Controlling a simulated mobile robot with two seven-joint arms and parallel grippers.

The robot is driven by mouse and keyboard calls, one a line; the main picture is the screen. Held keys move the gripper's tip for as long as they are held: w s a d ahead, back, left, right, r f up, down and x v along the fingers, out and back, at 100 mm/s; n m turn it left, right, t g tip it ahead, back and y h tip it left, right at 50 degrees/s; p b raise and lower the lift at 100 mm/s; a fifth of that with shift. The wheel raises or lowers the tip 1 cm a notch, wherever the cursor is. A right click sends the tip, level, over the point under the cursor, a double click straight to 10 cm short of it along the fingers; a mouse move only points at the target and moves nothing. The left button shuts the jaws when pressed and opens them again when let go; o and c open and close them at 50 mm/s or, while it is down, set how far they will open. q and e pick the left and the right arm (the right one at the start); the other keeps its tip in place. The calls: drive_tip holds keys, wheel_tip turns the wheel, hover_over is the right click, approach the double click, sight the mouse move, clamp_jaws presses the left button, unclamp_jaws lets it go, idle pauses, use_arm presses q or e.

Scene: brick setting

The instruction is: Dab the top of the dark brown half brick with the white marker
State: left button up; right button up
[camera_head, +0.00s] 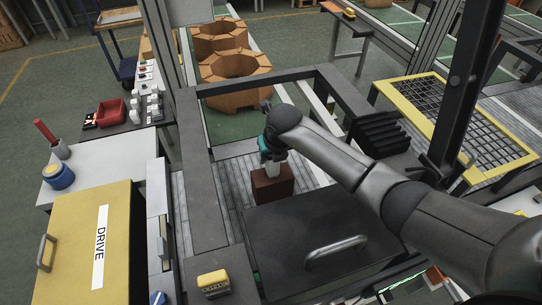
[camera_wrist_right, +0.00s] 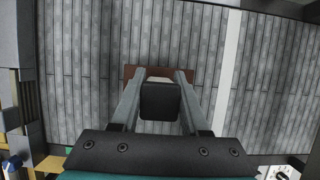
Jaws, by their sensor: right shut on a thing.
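The dark brown half brick (camera_head: 272,186) stands on the grey slatted conveyor bed, inside the dark frame. My right gripper (camera_head: 271,164) is directly above it, pointing down. It is shut on the white marker, whose pale lower part (camera_head: 273,171) shows just over the brick's top. I cannot tell whether the marker touches the brick. In the right wrist view, a black block (camera_wrist_right: 160,101) sits between the fingers of my gripper (camera_wrist_right: 159,84), with a pale sliver beyond it. The brick (camera_wrist_right: 130,72) shows behind the fingertips, mostly hidden. My left gripper is not in view.
A dark lid with a metal handle (camera_head: 336,247) lies close in front of the brick. Dark frame bars (camera_head: 203,200) surround the bed. A yellow DRIVE box (camera_head: 75,245) is at left. Stacked orange-brown blocks (camera_head: 234,78) stand behind.

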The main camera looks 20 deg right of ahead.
idle(0.4)
drive_tip(key=shift+r+p, duration=2.8)
drive_tip(key=shift+r, duration=0.75)
drive_tip(key=shift+f, duration=0.1)
